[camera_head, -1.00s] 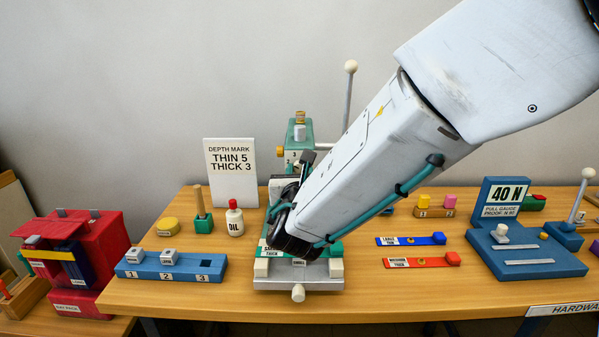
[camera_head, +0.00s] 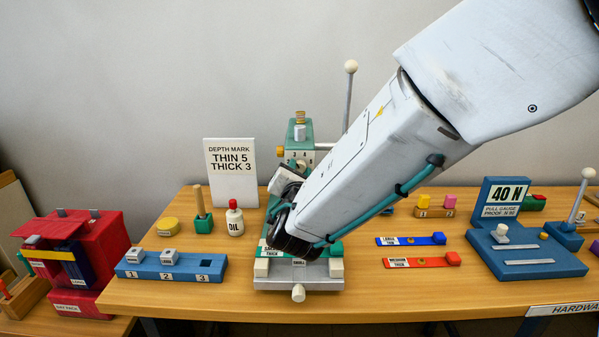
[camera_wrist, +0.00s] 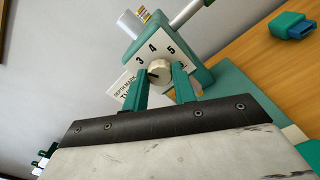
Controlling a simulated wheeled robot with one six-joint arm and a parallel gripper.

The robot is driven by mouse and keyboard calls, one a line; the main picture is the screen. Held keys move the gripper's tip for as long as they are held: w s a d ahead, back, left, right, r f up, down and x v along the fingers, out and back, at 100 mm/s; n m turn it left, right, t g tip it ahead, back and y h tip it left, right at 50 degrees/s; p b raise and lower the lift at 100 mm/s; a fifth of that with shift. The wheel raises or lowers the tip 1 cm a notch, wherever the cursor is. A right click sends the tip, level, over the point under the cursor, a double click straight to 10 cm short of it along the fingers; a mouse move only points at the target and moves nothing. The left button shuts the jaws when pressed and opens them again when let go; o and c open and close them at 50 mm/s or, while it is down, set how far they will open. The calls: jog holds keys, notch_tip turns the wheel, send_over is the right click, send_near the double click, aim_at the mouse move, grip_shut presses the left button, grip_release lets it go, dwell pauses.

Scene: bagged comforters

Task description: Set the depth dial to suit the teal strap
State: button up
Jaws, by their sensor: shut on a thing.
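The depth dial is a pale round knob (camera_wrist: 159,72) on the teal head of a press (camera_head: 299,132), with marks 3, 4 and 5 around it. My gripper (camera_wrist: 162,78) has its two teal fingers shut on the knob, one on each side. A dark mark shows on the knob, but I cannot tell which number it points to. A teal strap (camera_head: 335,250) with a white label lies across the press bed, partly hidden by my arm; its label is too small to read surely. A white sign (camera_head: 231,172) reads "DEPTH MARK THIN 5 THICK 3".
A blue numbered block (camera_head: 170,267), an oil bottle (camera_head: 235,218) and a red day pack (camera_head: 85,260) stand left. The press lever (camera_head: 348,95) rises behind my arm.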

dwell(0.3)
jog(key=o, duration=1)
jog(key=s, duration=0.8)
jog(key=shift+a, duration=0.1)
